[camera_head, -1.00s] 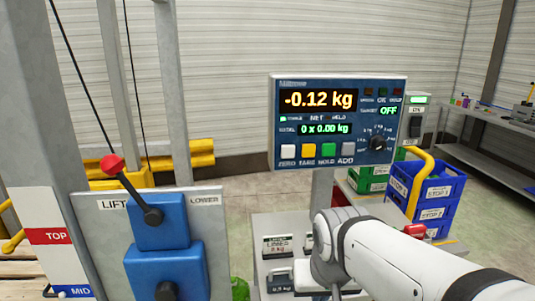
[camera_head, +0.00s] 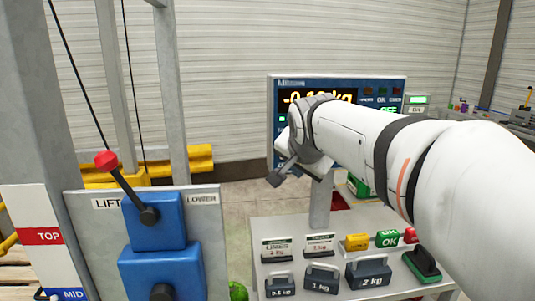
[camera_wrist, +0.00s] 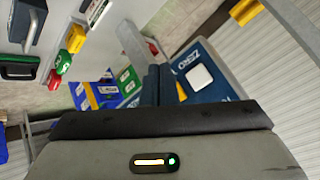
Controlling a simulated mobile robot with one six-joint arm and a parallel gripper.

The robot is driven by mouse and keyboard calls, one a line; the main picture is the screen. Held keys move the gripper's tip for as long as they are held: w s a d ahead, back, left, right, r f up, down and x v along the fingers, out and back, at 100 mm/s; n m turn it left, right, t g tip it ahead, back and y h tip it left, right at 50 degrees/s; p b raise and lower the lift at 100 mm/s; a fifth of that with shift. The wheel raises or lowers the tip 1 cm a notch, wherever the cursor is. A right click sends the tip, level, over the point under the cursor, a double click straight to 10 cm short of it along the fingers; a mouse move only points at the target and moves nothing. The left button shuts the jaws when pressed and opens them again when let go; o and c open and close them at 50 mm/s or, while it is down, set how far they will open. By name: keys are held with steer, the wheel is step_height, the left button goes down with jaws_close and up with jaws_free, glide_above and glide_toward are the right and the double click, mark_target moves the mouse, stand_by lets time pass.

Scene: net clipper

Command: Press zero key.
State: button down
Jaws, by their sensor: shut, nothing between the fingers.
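The scale's blue display panel (camera_head: 340,83) stands on a grey post, and my arm covers most of its front in the head view. Its orange reading is partly hidden, and the row of keys cannot be seen there. In the wrist view the white zero key (camera_wrist: 199,77) shows, with the label ZERO beside it on the panel (camera_wrist: 222,72). My gripper (camera_head: 276,179) is at the panel's lower left corner in the head view. In the wrist view its dark fingers (camera_wrist: 158,72) are together and empty, left of the zero key. Contact with the key is not visible.
Below the panel, a grey table (camera_head: 268,227) holds several weights, such as the 2 kg weight (camera_head: 368,272), and a green OK block (camera_head: 388,239). A lift panel with a red-knobbed lever (camera_head: 107,160) stands at the left.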

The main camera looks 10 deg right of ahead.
steer(key=w+p, duration=0.3)
steer(key=w, duration=0.5)
steer(key=shift+w, duration=0.35)
stand_by(1.8)
steer(key=shift+w, duration=0.45)
steer(key=shift+w, duration=0.35)
stand_by(0.5)
steer(key=shift+s, duration=0.15)
steer(key=shift+s+b, duration=0.3)
steer(key=shift+s, duration=0.4)
